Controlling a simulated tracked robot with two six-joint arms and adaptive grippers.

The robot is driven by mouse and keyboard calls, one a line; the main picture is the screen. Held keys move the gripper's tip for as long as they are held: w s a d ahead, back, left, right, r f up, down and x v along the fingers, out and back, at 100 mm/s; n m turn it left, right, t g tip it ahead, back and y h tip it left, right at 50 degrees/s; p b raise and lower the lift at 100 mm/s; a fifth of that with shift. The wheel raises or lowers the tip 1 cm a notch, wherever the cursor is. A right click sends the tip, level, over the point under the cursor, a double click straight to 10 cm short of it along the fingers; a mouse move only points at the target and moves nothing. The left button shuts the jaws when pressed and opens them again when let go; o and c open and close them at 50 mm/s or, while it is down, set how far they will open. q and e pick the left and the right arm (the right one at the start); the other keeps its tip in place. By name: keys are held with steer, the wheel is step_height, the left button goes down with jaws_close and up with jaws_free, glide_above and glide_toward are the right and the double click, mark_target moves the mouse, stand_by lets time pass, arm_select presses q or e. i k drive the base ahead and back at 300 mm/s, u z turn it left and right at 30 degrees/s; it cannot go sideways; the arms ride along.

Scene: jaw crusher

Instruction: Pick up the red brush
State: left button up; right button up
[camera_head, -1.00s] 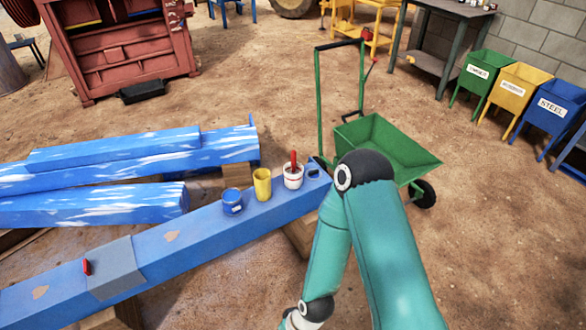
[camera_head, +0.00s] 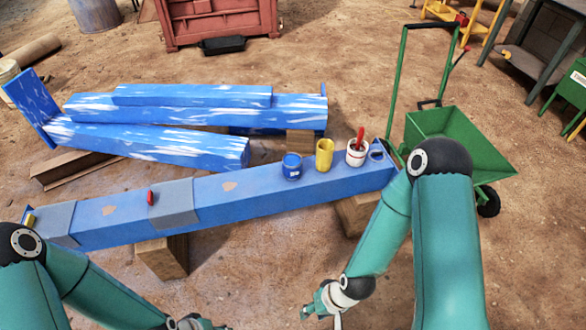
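A red handle (camera_head: 360,136), which looks like that of a brush, stands upright in a white pot (camera_head: 357,154) near the right end of the blue beam (camera_head: 235,201). Its lower part is hidden in the pot. A small red object (camera_head: 150,197) lies on the beam at the left edge of a grey patch; it is too small to identify. My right gripper (camera_head: 330,310) is low at the bottom edge, in front of the beam and well away from the pot. My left gripper (camera_head: 200,323) is mostly cut off by the bottom edge. Neither gripper's opening can be made out.
A blue can (camera_head: 292,166) and a yellow cup (camera_head: 324,154) stand left of the white pot. A dark item (camera_head: 377,152) lies to its right. Wooden blocks (camera_head: 163,257) support the beam. A green cart (camera_head: 460,140) stands behind its right end. More blue beams (camera_head: 190,110) lie behind.

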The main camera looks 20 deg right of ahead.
mark_target(361, 129)
steer(key=k, duration=1.3)
steer(key=z, duration=0.35)
steer(key=i, duration=0.75)
steer(key=z, duration=0.85)
steer(key=i, duration=1.6)
steer(key=u, duration=0.7)
steer(key=i, duration=0.7)
steer(key=u, duration=0.35)
steer(key=k, duration=0.9)
